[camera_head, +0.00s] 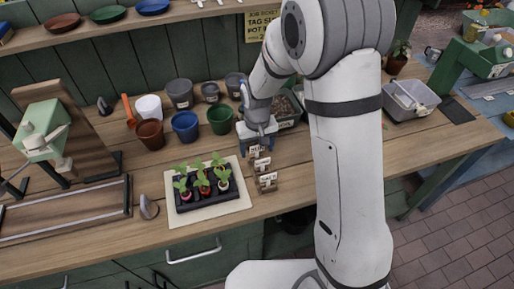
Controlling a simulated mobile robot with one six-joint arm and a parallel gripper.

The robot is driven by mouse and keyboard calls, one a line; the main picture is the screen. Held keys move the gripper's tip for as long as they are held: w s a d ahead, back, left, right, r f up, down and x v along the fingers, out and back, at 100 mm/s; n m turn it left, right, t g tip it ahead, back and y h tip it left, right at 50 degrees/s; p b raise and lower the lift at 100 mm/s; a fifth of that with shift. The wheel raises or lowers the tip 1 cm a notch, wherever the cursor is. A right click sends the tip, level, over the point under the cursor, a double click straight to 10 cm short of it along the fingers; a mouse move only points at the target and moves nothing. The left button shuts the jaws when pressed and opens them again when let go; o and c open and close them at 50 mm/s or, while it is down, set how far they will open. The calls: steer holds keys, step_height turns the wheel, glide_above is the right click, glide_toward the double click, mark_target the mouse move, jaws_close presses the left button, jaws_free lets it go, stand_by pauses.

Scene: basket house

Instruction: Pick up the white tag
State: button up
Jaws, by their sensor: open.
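Small tag holders stand in a short row on the wooden bench, just right of the seedling tray. The rear one (257,151), the middle one (261,164) and the front one (267,181) each carry a pale label with dark lettering too small to read. I cannot tell which is the white tag. My gripper (258,142) points down at the rear end of this row, close to the rear holder. It is open, and I see nothing held in it. Whether its fingers touch or surround the rear holder is unclear.
A black seedling tray (203,203) on a pale board (236,205) lies left of the holders. Behind stand a green pot (220,121), a blue pot (185,126) and a soil-filled box (288,106). The bench front between holders and edge is clear.

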steer(key=shift+c, duration=0.2)
steer(key=c, duration=1)
